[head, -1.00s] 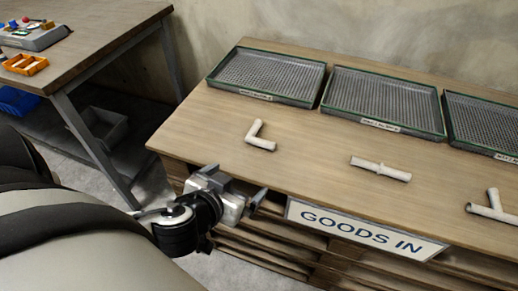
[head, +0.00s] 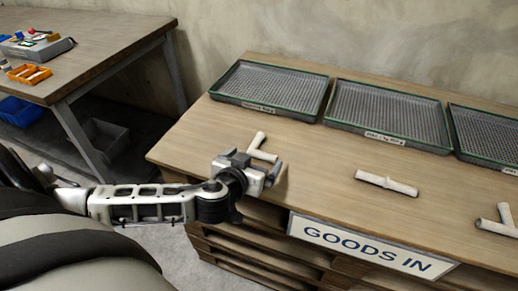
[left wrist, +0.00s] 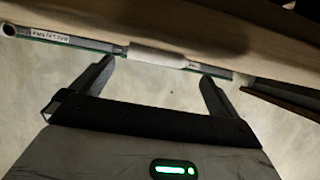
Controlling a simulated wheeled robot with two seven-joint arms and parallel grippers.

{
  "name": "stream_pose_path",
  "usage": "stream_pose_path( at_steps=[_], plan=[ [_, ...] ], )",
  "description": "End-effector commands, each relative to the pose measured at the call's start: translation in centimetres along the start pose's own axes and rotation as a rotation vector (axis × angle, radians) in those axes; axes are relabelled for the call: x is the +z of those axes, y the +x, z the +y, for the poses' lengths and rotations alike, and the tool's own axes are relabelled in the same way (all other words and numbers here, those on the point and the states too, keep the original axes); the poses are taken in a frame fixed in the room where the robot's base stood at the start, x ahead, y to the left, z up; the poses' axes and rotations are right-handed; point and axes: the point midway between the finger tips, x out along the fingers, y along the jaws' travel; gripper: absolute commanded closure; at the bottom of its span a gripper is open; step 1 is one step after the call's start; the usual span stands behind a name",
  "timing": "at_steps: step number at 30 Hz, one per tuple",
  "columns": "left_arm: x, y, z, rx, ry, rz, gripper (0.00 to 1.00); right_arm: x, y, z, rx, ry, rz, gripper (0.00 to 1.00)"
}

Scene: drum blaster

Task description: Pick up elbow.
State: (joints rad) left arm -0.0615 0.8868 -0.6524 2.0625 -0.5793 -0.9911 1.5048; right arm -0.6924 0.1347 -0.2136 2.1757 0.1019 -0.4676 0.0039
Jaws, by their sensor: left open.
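The elbow (head: 262,147) is a white L-shaped pipe fitting. It lies on the wooden table at its left part, and my left gripper partly covers it in the head view. My left gripper (head: 260,166) is open and empty, just in front of the elbow near the table's front edge. In the left wrist view, its two fingers (left wrist: 157,82) are spread apart with nothing between them that I can see held. A pale cylindrical piece shows beyond the fingers there, but I cannot tell for certain which fitting it is. My right gripper is not in view.
A straight white fitting (head: 386,184) and a white tee-like fitting (head: 494,222) lie farther right on the table (head: 330,155). Green-rimmed trays (head: 320,117) line the back. A GOODS IN sign (head: 372,246) hangs at the front edge. Another workbench (head: 90,55) stands at left.

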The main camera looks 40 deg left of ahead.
Motion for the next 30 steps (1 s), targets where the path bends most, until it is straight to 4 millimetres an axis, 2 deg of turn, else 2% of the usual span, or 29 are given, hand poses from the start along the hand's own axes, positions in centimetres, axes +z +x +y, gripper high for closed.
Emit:
stream_pose_path(
  at_steps=[7, 16, 17, 21, 22, 30],
  plan=[
    [0.0, 3.6, 0.3, -0.001, 0.0, 0.003, 0.0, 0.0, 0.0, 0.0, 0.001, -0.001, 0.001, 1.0],
    [0.1, 4.2, 0.3, 0.0, -0.001, 0.0, 0.0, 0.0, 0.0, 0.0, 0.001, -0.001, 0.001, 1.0],
    [0.1, 4.2, 0.3, 0.0, -0.001, 0.0, 0.03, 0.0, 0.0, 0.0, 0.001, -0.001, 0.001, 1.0],
    [0.1, 4.2, 0.3, 0.0, -0.001, 0.0, 0.42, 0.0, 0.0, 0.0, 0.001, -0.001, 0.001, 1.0],
    [0.1, 4.2, 0.3, 0.0, 0.0, 0.0, 0.47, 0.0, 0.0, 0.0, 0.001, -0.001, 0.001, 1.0],
    [0.0, 4.2, 0.3, 0.0, 0.0, 0.001, 0.47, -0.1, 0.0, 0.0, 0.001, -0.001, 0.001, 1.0]
  ],
)
